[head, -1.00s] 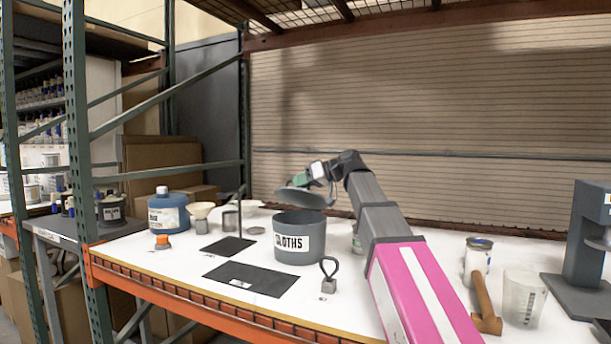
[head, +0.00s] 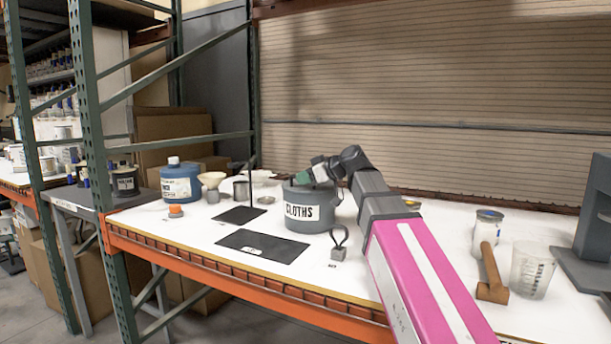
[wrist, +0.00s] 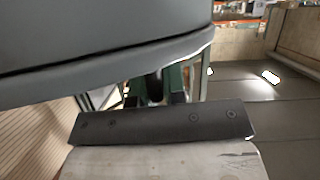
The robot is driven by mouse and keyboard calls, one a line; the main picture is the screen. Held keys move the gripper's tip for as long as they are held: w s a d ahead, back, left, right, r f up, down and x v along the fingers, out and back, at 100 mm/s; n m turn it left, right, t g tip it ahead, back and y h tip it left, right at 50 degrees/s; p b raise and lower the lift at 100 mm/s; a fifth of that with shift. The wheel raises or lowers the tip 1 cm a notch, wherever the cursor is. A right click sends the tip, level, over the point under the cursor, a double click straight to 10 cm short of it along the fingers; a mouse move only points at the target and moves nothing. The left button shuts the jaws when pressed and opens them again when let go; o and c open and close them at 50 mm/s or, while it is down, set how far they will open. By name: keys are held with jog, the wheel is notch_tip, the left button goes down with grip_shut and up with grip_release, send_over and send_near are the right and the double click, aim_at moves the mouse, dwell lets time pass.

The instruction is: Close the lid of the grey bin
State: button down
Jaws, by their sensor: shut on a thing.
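The grey bin (head: 312,217) with the CLOTHS label stands on the white bench top, left of my arm. Its grey lid (head: 290,185) is low over the mouth, close to level; I cannot tell whether it touches the rim all round. My gripper (head: 305,178) is at the top of the bin, shut on the lid. In the wrist view, a large grey curved surface fills the top, and the green fingers (wrist: 160,86) show partly below its edge. The exact grip point is hidden.
A black mat (head: 262,246) and a small weight with a loop handle (head: 338,250) lie in front of the bin. A blue jug (head: 180,183) and a funnel (head: 212,180) stand left. A hammer (head: 491,275), a can (head: 486,230) and a clear beaker (head: 531,270) are right.

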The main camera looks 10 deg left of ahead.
jog(key=shift+f, duration=0.25)
jog(key=c, duration=1.2)
grip_release()
jog(key=shift+r, duration=0.1)
jog(key=v, duration=1)
jog(key=shift+s+d+r, duration=0.1)
jog(key=shift+s+d, duration=0.15)
jog(key=shift+d, duration=0.05)
